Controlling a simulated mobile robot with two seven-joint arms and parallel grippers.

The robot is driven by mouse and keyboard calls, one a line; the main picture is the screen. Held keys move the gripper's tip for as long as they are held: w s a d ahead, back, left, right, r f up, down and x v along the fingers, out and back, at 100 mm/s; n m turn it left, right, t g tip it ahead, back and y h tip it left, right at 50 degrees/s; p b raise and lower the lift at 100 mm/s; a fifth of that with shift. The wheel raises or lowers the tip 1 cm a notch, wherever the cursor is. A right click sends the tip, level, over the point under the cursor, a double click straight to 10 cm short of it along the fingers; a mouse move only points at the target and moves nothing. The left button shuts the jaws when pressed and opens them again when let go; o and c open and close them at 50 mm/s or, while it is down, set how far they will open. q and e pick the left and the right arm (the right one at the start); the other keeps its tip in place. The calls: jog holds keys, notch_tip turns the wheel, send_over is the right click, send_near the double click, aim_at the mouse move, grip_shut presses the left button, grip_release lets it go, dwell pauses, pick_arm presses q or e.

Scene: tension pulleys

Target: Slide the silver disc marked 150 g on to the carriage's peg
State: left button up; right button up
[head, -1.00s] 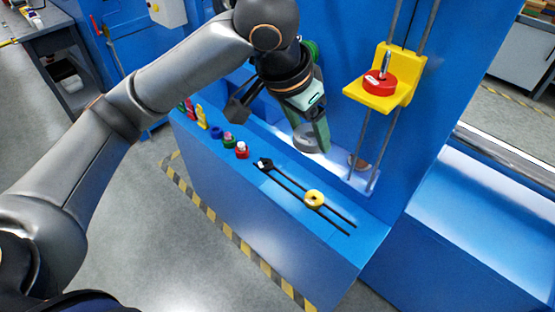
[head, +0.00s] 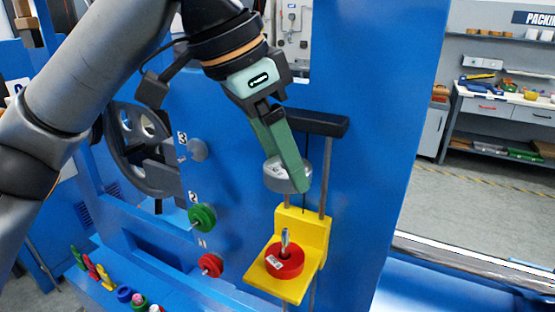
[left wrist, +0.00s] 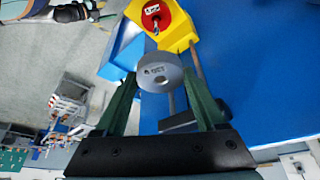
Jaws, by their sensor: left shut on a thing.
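The silver disc (head: 278,182) is held between the green fingers of my left gripper (head: 286,168), which is shut on it. In the left wrist view the disc (left wrist: 157,70) shows dark, inverted lettering and sits between both fingertips. The yellow carriage (head: 315,238) is below the disc in the head view. Its silver peg (head: 285,236) stands upright through a red disc (head: 287,268) resting on the carriage. The held disc is above the peg and apart from it. The carriage also shows in the left wrist view (left wrist: 178,30). My right gripper is not in view.
Two vertical rods (head: 327,180) guide the carriage, under a dark crossbar (head: 318,123) close to my gripper. Green (head: 203,217) and red (head: 211,265) pulleys stick out of the blue panel at left. A dark handwheel (head: 140,140) is further left.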

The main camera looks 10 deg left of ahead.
pick_arm(q)
jog(key=shift+s+f, duration=0.15)
jog(key=shift+f, duration=0.4)
send_over(282, 246)
jog(key=shift+a+f, duration=0.15)
jog(key=shift+f, duration=2.7)
jog(key=shift+f, duration=0.2)
jog(key=shift+f, duration=1.45)
jog(key=shift+f, duration=0.2)
jog(key=shift+f, duration=1.3)
jog(key=shift+s+f, duration=0.1)
jog(key=shift+f, duration=0.1)
jog(key=o, duration=1.5)
jog(key=shift+r, duration=0.1)
